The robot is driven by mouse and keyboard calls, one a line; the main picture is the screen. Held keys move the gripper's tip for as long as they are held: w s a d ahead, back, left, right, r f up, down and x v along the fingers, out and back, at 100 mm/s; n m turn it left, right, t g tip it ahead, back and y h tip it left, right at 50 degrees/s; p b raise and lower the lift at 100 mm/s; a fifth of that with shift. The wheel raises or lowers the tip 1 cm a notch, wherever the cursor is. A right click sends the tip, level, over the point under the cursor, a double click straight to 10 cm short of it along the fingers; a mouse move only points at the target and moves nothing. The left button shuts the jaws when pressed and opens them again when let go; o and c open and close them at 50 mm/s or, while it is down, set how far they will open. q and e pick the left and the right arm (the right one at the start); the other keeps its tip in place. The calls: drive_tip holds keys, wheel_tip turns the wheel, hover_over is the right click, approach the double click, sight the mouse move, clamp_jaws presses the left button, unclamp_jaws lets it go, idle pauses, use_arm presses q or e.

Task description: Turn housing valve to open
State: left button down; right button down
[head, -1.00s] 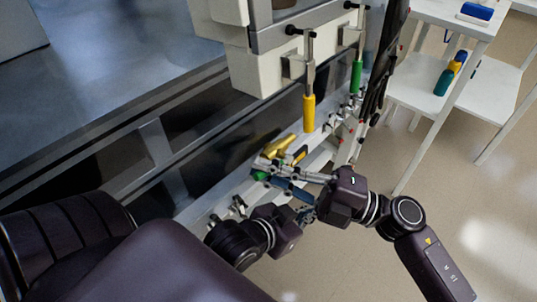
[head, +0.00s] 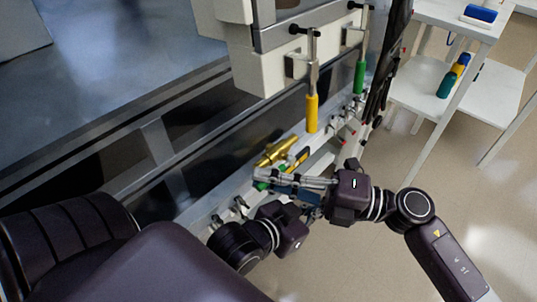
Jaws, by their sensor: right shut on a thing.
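A brass valve body (head: 278,151) sits on the pale ledge below the cabinet, with a yellow-and-black lever (head: 299,160) beside it. My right gripper (head: 261,176) reaches in from the right, just in front of the brass body. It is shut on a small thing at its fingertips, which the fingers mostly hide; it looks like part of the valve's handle. A small green piece (head: 262,186) shows by the fingertips. My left gripper (head: 308,214) is low in the middle, below the right one; its fingers are mostly hidden and its opening cannot be made out.
A yellow-handled lever (head: 312,112) and a green-handled lever (head: 360,78) hang from the cabinet. Small metal taps (head: 240,203) line the ledge. The floor between is clear.

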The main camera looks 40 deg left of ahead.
drive_tip(key=c, duration=2)
unclamp_jaws()
drive_tip(key=shift+f, duration=0.1)
drive_tip(key=v, duration=1.2)
drive_tip(key=shift+d, duration=0.1)
